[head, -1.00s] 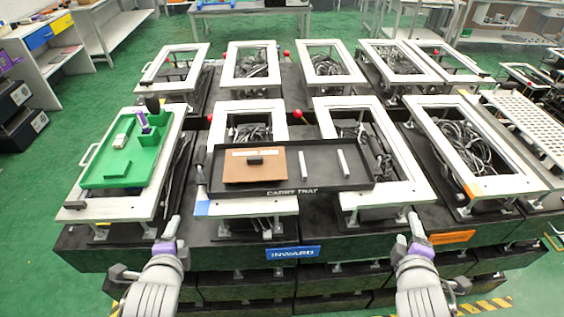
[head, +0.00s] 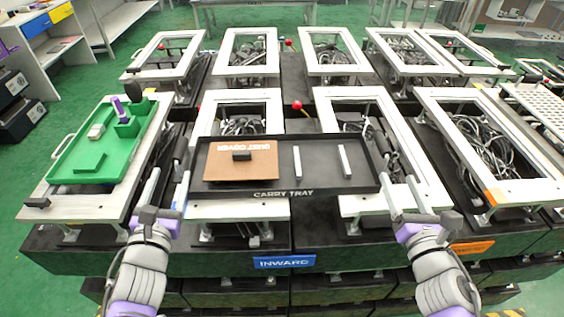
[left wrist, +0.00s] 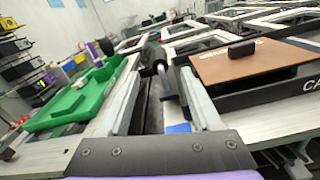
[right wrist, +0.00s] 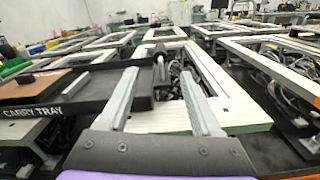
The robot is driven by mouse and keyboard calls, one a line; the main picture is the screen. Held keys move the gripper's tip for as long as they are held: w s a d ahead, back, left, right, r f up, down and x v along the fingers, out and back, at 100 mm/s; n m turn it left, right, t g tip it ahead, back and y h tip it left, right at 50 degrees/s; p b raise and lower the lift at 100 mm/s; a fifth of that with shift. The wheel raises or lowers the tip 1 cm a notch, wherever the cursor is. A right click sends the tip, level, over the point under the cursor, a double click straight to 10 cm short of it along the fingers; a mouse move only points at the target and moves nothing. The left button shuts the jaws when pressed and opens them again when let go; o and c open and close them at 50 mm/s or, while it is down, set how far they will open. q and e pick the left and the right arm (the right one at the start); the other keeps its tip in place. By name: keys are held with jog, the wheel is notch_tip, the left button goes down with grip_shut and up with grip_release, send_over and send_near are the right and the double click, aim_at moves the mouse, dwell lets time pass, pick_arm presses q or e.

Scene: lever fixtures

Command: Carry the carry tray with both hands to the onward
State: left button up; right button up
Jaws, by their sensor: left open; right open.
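The black carry tray (head: 330,187) lies across two white frames above the blue INWARD sign (head: 284,262).
A green tray (head: 105,150) with small items stands on a white frame at the left. Several open white frames (head: 500,140) with cables inside fill the fixture. Red ball-topped levers (head: 297,104) rise between the rows. Green floor shows at the left.

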aim_at(181, 146)
pick_arm(q)
jog(key=w, duration=1.1)
jog(key=shift+a, duration=0.35)
pick_arm(e)
jog(key=w, duration=1.1)
jog(key=shift+a, duration=0.35)
pick_arm(q)
jog(key=shift+s, duration=0.1)
pick_arm(e)
jog(key=shift+s, duration=0.1)
pick_arm(q)
grip_shut()
pick_arm(e)
grip_shut()
